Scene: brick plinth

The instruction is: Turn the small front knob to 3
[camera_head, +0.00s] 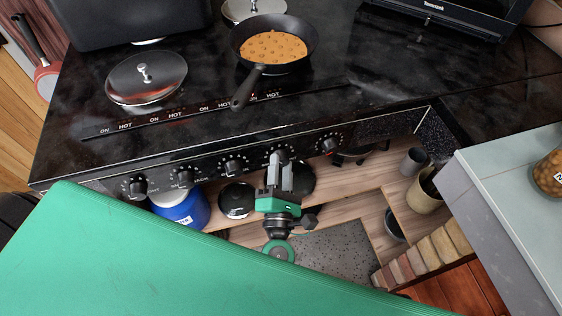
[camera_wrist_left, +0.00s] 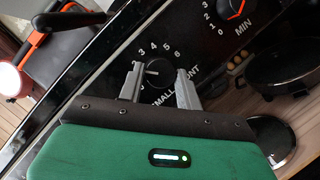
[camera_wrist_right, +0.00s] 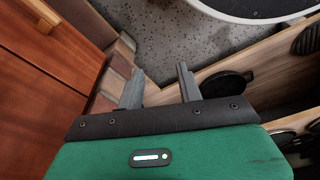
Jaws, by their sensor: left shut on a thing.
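The small front knob (camera_wrist_left: 153,73) is a dark round knob on the stove's black front panel, with "SMALL" and part of "FRONT" printed below it and 3, 4, 5, 6 around its upper side. Which number it points to is too small to tell. My left gripper (camera_wrist_left: 160,82) is shut on it, one finger on each side. In the head view my left gripper (camera_head: 277,160) reaches up to the panel and mostly hides this knob. My right gripper (camera_wrist_right: 158,80) is open and empty, seen only in the right wrist view, above the floor.
A red-marked knob (camera_head: 329,146) with "MIN" sits just right of the held knob, and another black knob (camera_head: 232,167) is to its left. Wooden shelves are below the panel.

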